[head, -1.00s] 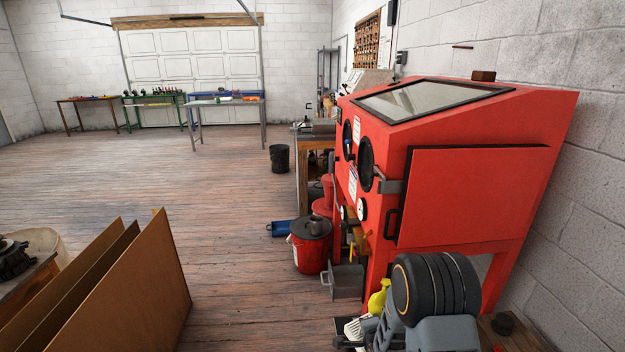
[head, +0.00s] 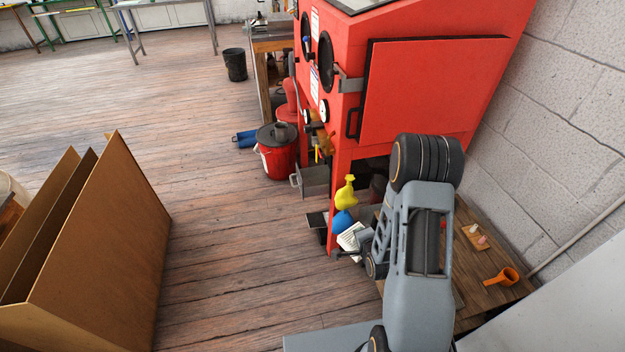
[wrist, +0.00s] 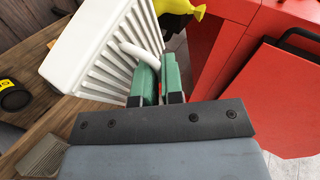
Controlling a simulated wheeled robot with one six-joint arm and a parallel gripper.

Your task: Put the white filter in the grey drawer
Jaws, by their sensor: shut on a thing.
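The white filter (head: 350,238) is a ribbed white panel beside the lower front of the red cabinet in the head view. In the wrist view the filter (wrist: 88,58) fills the upper left, tilted, with a curved white handle. My gripper (wrist: 160,72) has green finger pads and is shut on that handle. In the head view the gripper is mostly hidden by my arm. The grey drawer (head: 314,182) sticks out low at the front of the red cabinet, with a handle on its left side. It stands beyond the filter, apart from it. Its inside is hard to make out.
The red cabinet (head: 430,95) stands close to my arm. A yellow bottle (head: 345,195) and a blue object (head: 343,222) are near the filter. A red bucket (head: 277,155) stands left of the drawer. A wooden bench (head: 490,250) is at right. Open floor (head: 215,220) lies left.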

